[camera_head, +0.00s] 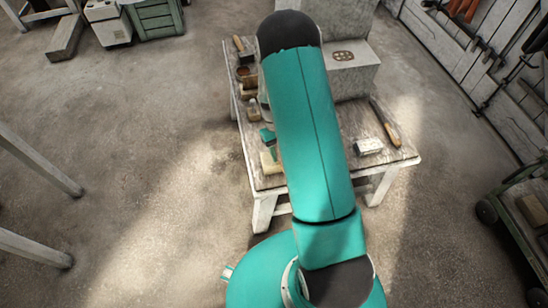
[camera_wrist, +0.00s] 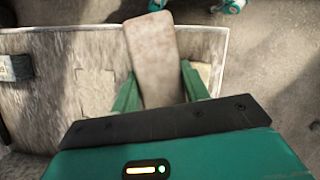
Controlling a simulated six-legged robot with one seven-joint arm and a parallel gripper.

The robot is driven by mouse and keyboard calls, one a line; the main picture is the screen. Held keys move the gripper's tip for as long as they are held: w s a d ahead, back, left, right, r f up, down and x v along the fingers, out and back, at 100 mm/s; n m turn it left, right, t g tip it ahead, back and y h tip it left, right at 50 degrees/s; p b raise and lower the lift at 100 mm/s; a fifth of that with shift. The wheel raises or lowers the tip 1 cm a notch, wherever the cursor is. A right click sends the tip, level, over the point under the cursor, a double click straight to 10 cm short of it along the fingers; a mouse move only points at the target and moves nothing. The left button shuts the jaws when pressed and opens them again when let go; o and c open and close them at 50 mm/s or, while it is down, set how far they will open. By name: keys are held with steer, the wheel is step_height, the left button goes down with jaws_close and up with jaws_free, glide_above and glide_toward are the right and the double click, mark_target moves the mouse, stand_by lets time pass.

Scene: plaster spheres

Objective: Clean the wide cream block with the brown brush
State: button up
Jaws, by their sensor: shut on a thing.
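My gripper (camera_wrist: 160,92) is shut on a long, flat, mottled pale-brown thing, which I take to be the brown brush (camera_wrist: 153,50). It sticks out past the green fingers toward the table's near edge; its underside is hidden. In the head view my gripper (camera_head: 269,143) is partly behind my arm, over the table's near left part. A cream piece (camera_head: 268,163) shows just below it, apparently the wide cream block. In the wrist view a pale piece (camera_wrist: 204,73) shows beside the right finger, mostly covered. I cannot tell whether brush and block touch.
The pale wooden table (camera_head: 335,185) holds a small white-and-dark block (camera_head: 368,147), a wooden-handled tool (camera_head: 386,122) and a large grey block (camera_head: 352,80). Brown containers (camera_head: 246,86) and another handled tool (camera_head: 240,44) line the left edge. A cart (camera_head: 525,210) stands right.

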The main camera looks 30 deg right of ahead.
steer(key=shift+f, duration=0.25)
steer(key=shift+w, duration=0.15)
steer(key=shift+w, duration=0.95)
steer(key=shift+s, duration=2.25)
steer(key=shift+w, duration=0.1)
